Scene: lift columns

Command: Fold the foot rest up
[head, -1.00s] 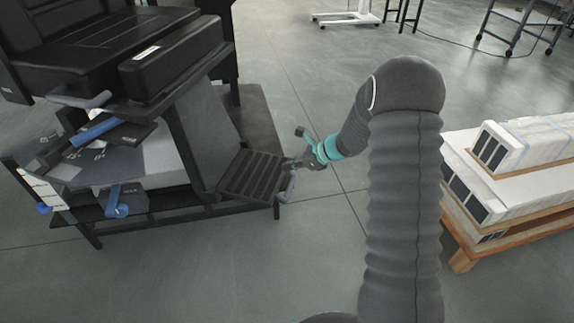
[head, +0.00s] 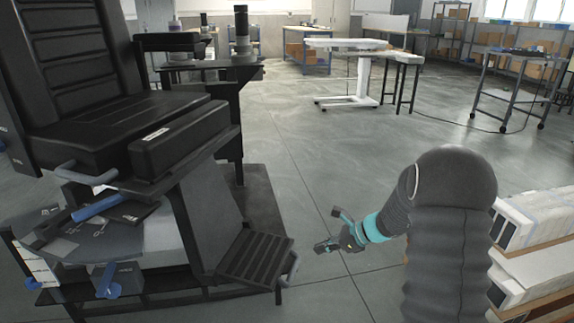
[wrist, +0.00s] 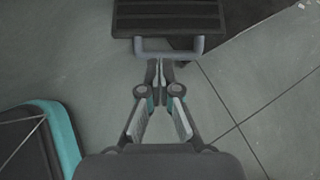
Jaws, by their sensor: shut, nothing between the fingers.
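The foot rest (head: 256,258) is a dark ribbed plate at the low front of the black chair (head: 110,140). It sticks out from the chair's base, folded down, and a grey bar handle (head: 291,268) runs along its outer edge. In the wrist view the foot rest (wrist: 168,14) is at the top, with the handle (wrist: 168,55) just beyond my fingertips. My gripper (head: 322,248) is to the right of the handle in the head view, apart from it. In the wrist view my gripper (wrist: 160,72) has its fingertips together, with nothing held.
A wooden pallet with white boxed goods (head: 530,262) stands at the right. Open grey floor (head: 340,180) lies between it and the chair. Tables and a cart (head: 510,90) are far behind. The chair has blue levers (head: 97,208) on its side.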

